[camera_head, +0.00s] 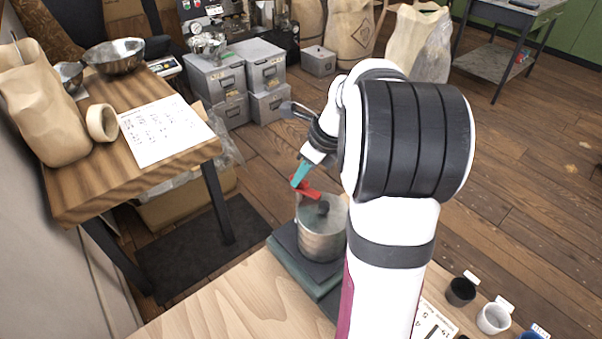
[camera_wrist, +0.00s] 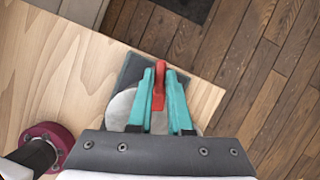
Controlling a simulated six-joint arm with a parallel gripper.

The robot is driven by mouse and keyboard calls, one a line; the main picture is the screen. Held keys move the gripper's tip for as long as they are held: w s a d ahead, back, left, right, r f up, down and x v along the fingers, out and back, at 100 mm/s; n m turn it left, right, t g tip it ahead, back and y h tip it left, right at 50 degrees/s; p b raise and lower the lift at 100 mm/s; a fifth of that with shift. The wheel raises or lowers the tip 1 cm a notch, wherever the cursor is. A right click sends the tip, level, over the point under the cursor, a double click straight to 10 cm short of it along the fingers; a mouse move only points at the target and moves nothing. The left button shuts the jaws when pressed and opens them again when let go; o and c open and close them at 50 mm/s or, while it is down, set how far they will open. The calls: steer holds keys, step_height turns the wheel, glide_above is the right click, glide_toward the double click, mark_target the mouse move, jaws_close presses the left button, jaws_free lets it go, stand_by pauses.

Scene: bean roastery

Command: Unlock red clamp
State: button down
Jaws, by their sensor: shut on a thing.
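The red clamp (camera_head: 304,188) sits at the rim of a metal canister (camera_head: 322,232) with a glass-like lid and a dark knob. In the wrist view the red clamp (camera_wrist: 159,88) lies between the two teal fingers of my gripper (camera_wrist: 160,72), its rounded end reaching past the fingertips. My gripper (camera_head: 300,174) is shut on the clamp, coming down from above in the head view. The canister's lid (camera_wrist: 122,108) shows partly in the wrist view; my fingers and palm hide much of it.
The canister stands on a dark green-grey base (camera_head: 290,262) at the corner of a light wooden table (camera_head: 225,308). Small cups (camera_head: 461,290) stand at the right. Another wooden table (camera_head: 95,185) with a paper bag (camera_head: 45,110) is at the left. Open floor lies beyond.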

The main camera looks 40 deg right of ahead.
steer(key=n+g+y, duration=0.1)
steer(key=n, duration=0.2)
steer(key=n+y, duration=0.1)
steer(key=n, duration=0.3)
steer(key=shift+w+d+g, duration=0.15)
steer(key=shift+d+g, duration=0.05)
steer(key=shift+g, duration=0.2)
steer(key=n+g, duration=0.1)
steer(key=n, duration=0.2)
steer(key=n+g+y, duration=0.1)
steer(key=n, duration=0.3)
steer(key=shift+w, duration=0.15)
steer(key=c, duration=0.8)
jaws_free()
steer(key=shift+c, duration=0.2)
steer(key=v, duration=0.7)
steer(key=shift+r, duration=0.2)
steer(key=shift+w+d, duration=0.1)
steer(key=shift+d, duration=0.05)
